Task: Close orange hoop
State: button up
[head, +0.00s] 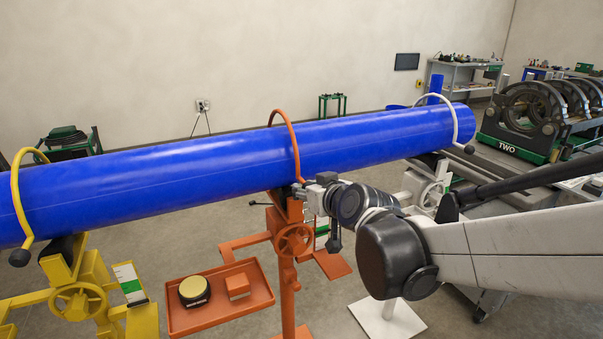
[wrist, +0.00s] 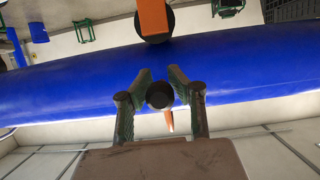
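The orange hoop (head: 291,136) arches over the blue pipe (head: 200,169), its front end coming down at the pipe's near side. My gripper (head: 309,192) is at that lower front end, just above the orange stand (head: 286,257). In the wrist view, a black round knob (wrist: 159,95) sits between the two fingers of my gripper (wrist: 160,82), which are drawn in close around it. A short orange piece (wrist: 168,121), apparently the hoop, shows just below the knob. In the head view, the knob is hidden by my gripper.
A yellow hoop (head: 18,205) and stand are at the left. A white hoop (head: 452,108) is at the right. An orange tray (head: 222,309) holding a round tin (head: 194,291) and a small block (head: 238,286) is below the pipe. A fusion machine (head: 535,110) stands at the far right.

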jog(key=shift+o, duration=1.3)
jog(key=shift+r, duration=0.1)
jog(key=shift+o, duration=1.3)
jog(key=shift+w, duration=0.1)
jog(key=v, duration=1.2)
jog(key=s+d+f+m+g+h+p, duration=0.1)
jog(key=s+d+f+m+g+h, duration=0.1)
jog(key=s+d, duration=0.5)
jog(key=s+d+f+m+g+h+p, duration=0.2)
jog(key=s+d+f, duration=0.3)
jog(key=s, duration=0.4)
jog(key=shift+d+f+m+g+h, duration=0.15)
jog(key=shift+d+m+g+h, duration=0.25)
jog(key=shift+d+g+h, duration=0.45)
